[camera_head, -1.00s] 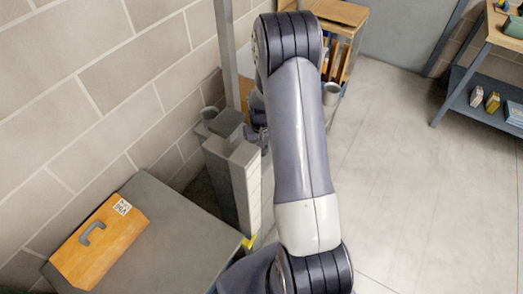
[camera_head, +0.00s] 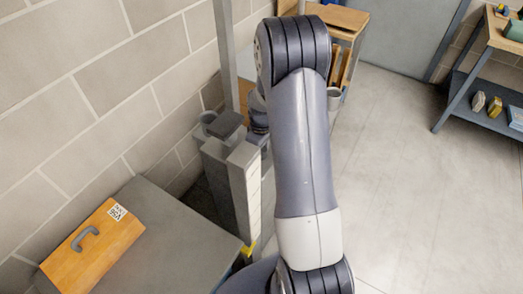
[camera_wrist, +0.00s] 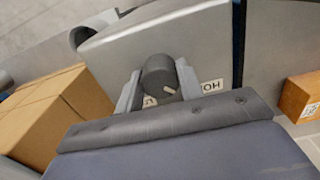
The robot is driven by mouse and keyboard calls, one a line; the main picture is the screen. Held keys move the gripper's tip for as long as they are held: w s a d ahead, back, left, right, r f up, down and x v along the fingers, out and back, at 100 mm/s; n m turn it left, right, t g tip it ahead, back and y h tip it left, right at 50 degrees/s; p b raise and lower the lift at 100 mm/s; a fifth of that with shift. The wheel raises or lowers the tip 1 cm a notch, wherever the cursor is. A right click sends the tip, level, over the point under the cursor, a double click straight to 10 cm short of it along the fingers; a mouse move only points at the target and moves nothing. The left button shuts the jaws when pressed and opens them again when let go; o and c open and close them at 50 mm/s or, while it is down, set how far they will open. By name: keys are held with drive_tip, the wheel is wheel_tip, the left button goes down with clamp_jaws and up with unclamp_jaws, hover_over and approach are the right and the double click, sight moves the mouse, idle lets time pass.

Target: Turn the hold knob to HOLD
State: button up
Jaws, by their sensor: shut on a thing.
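The dark round hold knob (camera_wrist: 159,75) sits on a grey panel (camera_wrist: 205,40) in the wrist view. A short pale mark shows on the knob's lower right. A label reading HOLD (camera_wrist: 212,87), upside down here, is to the right of the knob. A second label (camera_wrist: 150,101) below the knob is mostly hidden. My gripper (camera_wrist: 158,86) is shut on the knob, one light grey finger on each side. In the head view my arm hides the knob and most of the gripper.
An orange box with a handle (camera_head: 92,246) lies on a grey surface (camera_head: 175,235) at lower left. Grey posts (camera_head: 232,185) stand beside my arm near the block wall. A cardboard box (camera_wrist: 60,115) is left in the wrist view. Open floor (camera_head: 410,170) is on the right.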

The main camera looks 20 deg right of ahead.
idle(0.4)
drive_tip(key=o, duration=1)
wheel_tip(320, 180, up, 11)
drive_tip(key=shift+f, duration=0.1)
wheel_tip(320, 180, down, 11)
idle(0.7)
